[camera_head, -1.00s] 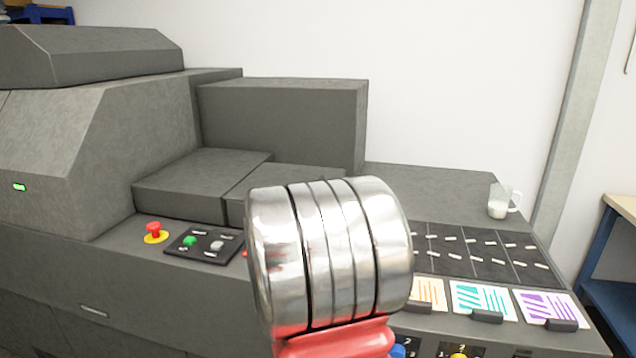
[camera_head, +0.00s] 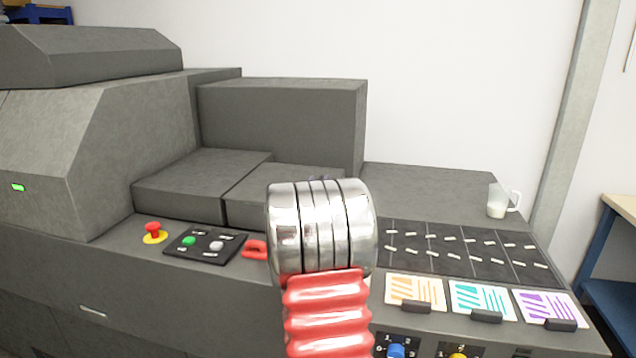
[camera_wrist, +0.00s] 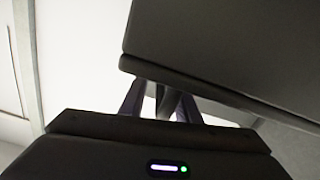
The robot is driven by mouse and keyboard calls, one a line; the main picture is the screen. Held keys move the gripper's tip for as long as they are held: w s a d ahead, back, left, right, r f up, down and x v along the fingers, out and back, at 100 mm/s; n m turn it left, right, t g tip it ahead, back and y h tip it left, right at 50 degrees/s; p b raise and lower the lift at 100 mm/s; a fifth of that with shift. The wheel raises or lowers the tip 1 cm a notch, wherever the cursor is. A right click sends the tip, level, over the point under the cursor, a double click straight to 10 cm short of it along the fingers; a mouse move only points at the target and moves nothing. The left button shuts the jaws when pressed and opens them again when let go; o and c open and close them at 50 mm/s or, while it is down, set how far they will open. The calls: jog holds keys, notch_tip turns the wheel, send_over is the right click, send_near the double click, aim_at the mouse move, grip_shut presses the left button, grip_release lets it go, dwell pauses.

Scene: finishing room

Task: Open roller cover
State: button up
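Two low grey lids lie on the machine in the head view, a left one (camera_head: 200,180) and a right one (camera_head: 270,185). Both look flat and closed. I cannot tell for sure which is the roller cover. A red handle (camera_head: 255,249) shows in front of the right lid, partly behind my arm. My arm hides most of my gripper in the head view. In the wrist view my gripper (camera_wrist: 160,104) has two dark purplish fingers apart, with a light gap between them. A dark band also shows between the fingers, and I cannot tell what it is. A dark slab (camera_wrist: 225,50) fills the upper right there.
A black button panel (camera_head: 205,246) and a red emergency stop (camera_head: 153,230) are left of my arm. Coloured cards (camera_head: 482,298) and a black panel (camera_head: 460,250) are to the right. A tall grey block (camera_head: 285,120) stands behind the lids.

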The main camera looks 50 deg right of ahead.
jog(key=shift+w+d, duration=0.3)
jog(key=shift+d, duration=0.3)
jog(key=shift+c, duration=0.2)
grip_shut()
jog(key=shift+s, duration=0.1)
